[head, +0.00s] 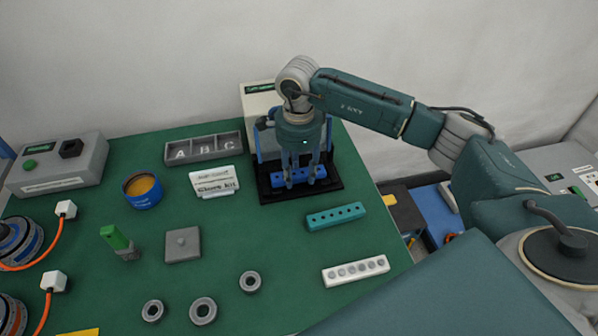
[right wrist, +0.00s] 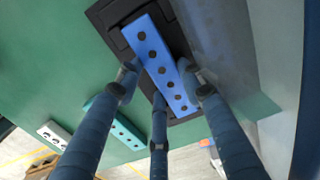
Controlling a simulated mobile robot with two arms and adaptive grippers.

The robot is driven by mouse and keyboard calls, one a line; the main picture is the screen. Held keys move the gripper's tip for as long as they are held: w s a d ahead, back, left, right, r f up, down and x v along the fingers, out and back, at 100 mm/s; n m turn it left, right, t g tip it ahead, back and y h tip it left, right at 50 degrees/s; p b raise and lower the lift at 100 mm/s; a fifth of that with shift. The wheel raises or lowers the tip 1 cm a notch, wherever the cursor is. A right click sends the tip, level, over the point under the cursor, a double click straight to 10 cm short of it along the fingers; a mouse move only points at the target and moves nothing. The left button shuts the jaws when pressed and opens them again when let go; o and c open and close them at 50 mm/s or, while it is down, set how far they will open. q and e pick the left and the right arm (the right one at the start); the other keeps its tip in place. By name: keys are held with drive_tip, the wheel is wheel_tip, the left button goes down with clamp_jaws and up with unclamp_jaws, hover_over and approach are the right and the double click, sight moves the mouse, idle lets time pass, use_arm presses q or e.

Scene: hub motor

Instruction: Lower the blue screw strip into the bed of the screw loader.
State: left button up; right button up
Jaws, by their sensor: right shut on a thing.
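The blue screw strip (head: 291,178) has a row of dark holes and lies lengthwise across the black bed of the screw loader (head: 330,188). My right gripper (head: 304,178) points down over the loader with its fingers shut on the strip. In the right wrist view the fingers (right wrist: 161,78) close around the middle of the blue strip (right wrist: 150,42), with the black bed (right wrist: 103,14) beneath it. I cannot tell whether the strip touches the bed or hangs slightly above it. My arm hides part of the loader's upright. My left gripper is not in view.
A teal strip (head: 336,215) and a white strip (head: 355,271) lie in front of the loader. A labelled grey bin (head: 203,149), a sign (head: 215,181) and a blue tub (head: 142,190) stand left. Several rings lie at the front of the green table (head: 285,240).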

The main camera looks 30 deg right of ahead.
drive_tip(key=shift+w+d, duration=0.15)
drive_tip(key=shift+w, duration=0.1)
drive_tip(key=o, duration=1.4)
drive_tip(key=shift+r, duration=0.1)
drive_tip(key=shift+w+r, duration=0.1)
drive_tip(key=shift+r, duration=0.4)
drive_tip(key=r, duration=0.7)
drive_tip(key=s+r, duration=0.1)
drive_tip(key=r, duration=0.2)
drive_tip(key=shift+r, duration=0.4)
drive_tip(key=shift+f, duration=0.1)
